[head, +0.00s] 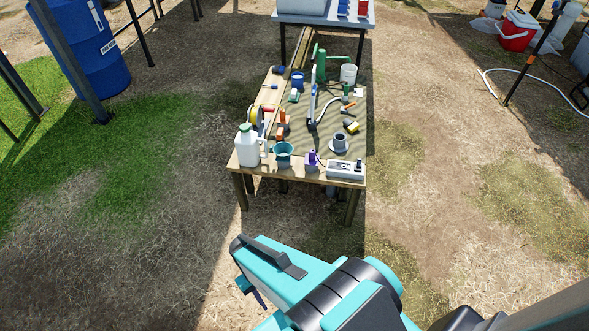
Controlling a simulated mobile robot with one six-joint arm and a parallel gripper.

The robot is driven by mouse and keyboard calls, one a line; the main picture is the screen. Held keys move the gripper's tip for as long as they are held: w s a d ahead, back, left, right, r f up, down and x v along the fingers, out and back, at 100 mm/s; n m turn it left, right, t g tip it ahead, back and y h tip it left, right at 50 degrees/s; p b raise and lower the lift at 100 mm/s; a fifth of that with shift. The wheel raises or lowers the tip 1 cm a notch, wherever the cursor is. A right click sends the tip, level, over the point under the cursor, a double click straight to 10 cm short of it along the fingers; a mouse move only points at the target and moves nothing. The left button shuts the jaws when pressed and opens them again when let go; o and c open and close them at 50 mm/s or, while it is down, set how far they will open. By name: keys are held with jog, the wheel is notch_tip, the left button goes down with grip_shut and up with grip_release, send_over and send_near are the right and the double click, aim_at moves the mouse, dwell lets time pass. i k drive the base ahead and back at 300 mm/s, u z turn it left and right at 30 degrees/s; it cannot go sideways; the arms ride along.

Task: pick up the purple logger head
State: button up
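The purple logger head (311,158) is small in the head view. It sits near the front edge of the wooden table, between a teal cup and a white box-like unit. My arm, teal and black, reaches in from the bottom of the view, on the near side of the table and apart from it. My gripper (252,292) seems to be at the left end of the arm, pointing down. Its fingers are mostly hidden behind the arm's teal housing, so I cannot see whether they are open or what is between them.
The wooden table (240,172) is crowded. A white jug (247,146), the teal cup (283,152), the white unit (345,169) and a grey cup on a saucer (340,142) stand near the logger head. A blue barrel (90,55) stands far left. Ground beside the table is open.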

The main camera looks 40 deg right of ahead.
aim_at(310, 160)
jog(key=u, duration=0.4)
jog(key=k, duration=0.9)
jog(key=u, duration=0.7)
jog(key=i, duration=1.9)
jog(key=z, duration=1.15)
jog(key=i, duration=0.85)
jog(key=z, duration=0.4)
